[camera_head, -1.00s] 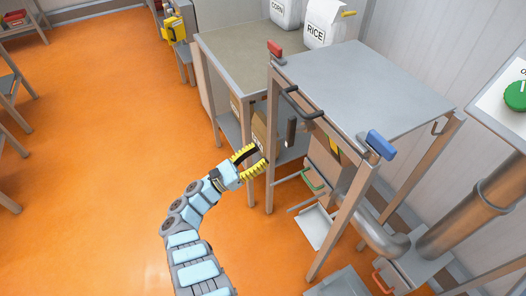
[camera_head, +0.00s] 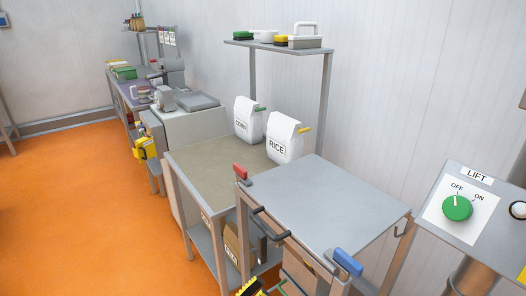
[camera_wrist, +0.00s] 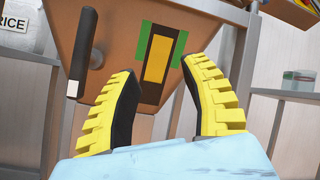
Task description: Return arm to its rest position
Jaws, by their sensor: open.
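My gripper (camera_wrist: 164,110) shows in the wrist view with its two yellow and black fingers spread apart and nothing between them. In the head view only a small yellow part of it (camera_head: 250,288) shows at the bottom edge, in front of the metal tables; the rest of the arm is out of view. Beyond the fingers in the wrist view is a brown panel (camera_wrist: 122,40) with a yellow and green patch. I cannot tell the distance to it.
A grey table (camera_head: 325,205) with a red handle (camera_head: 240,172) and a blue handle (camera_head: 348,262) stands close by. Bags of corn (camera_head: 249,120) and rice (camera_head: 284,138) stand on the worktop behind. A lift panel (camera_head: 470,210) is at the right. Orange floor (camera_head: 70,210) is clear at the left.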

